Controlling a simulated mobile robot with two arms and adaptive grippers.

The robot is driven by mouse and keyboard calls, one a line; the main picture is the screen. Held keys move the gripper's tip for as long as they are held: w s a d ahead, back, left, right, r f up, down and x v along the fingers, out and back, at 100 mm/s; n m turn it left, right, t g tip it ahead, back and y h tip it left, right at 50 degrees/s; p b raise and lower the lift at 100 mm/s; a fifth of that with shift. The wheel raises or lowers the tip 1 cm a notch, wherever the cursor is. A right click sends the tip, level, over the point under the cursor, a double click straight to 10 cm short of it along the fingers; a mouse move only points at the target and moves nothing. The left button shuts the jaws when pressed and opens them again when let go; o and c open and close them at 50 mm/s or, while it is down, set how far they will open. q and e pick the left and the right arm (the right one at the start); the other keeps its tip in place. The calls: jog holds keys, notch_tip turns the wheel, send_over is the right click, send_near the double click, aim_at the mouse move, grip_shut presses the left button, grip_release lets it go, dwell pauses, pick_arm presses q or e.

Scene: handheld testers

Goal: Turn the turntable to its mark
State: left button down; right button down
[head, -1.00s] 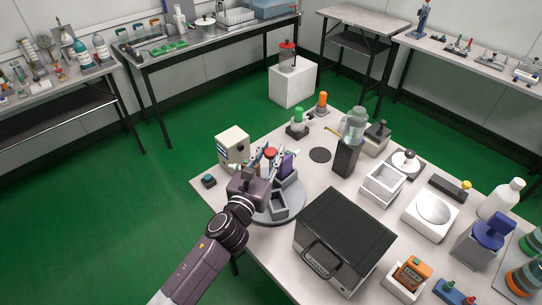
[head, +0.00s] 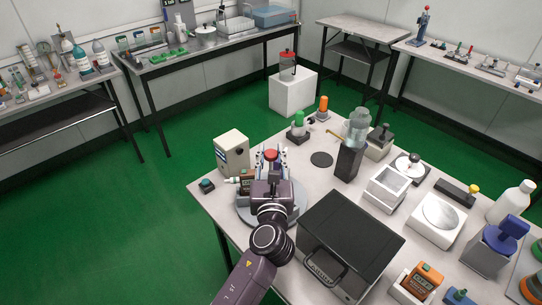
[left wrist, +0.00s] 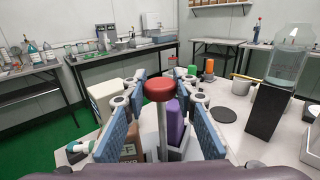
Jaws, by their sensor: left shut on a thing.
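The turntable (head: 243,213) is a round grey disc at the near left corner of the table, partly hidden under my left arm. A post with a red knob (head: 270,154) stands up from it; the knob shows in the left wrist view (left wrist: 158,89). My left gripper (head: 271,162) is shut on this post, with its blue-padded fingers (left wrist: 160,76) on either side. A brown labelled box (head: 247,180) sits at the turntable's left, and a purple item (left wrist: 175,122) shows behind the post in the wrist view. I cannot make out the mark. My right gripper is not in view.
A cream box-shaped device (head: 232,152) stands just behind the turntable, and a button box (head: 206,186) lies to its left. A large black-topped machine (head: 350,240) stands close on the right. A dark flat disc (head: 321,159) lies behind, with bare table around it.

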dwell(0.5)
pick_arm(q)
jog(key=c, duration=1.6)
grip_release()
jog(key=s, duration=0.8)
jog(key=s+d, duration=0.1)
jog(key=s, duration=0.3)
